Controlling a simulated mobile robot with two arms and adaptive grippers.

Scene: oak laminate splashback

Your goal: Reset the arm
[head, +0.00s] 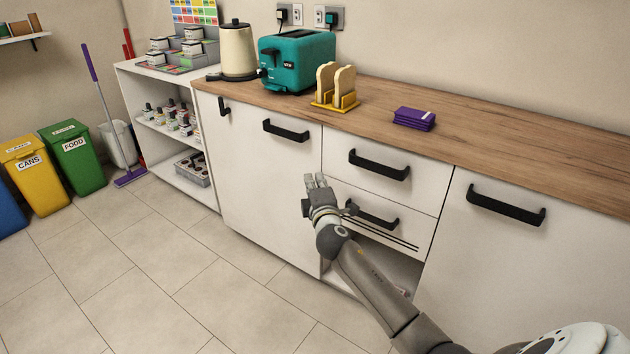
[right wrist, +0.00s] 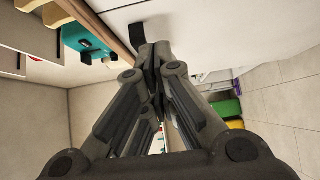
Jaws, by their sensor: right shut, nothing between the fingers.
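My right arm comes in from the bottom right of the head view and reaches toward the white base cabinets. My right gripper (head: 317,181) is shut and empty, in front of the cabinet fronts and just left of the lower drawer's black handle (head: 372,214). The wrist hides part of that drawer. In the right wrist view the fingers of the right gripper (right wrist: 152,62) meet, with nothing between them. My left gripper is not in view.
The wooden counter (head: 480,140) holds a kettle (head: 238,52), teal toaster (head: 297,62), toast rack (head: 335,88) and purple stack (head: 414,119). An open space (head: 375,268) shows under the lower drawer. Bins (head: 73,158) stand left; the floor (head: 170,270) between is clear.

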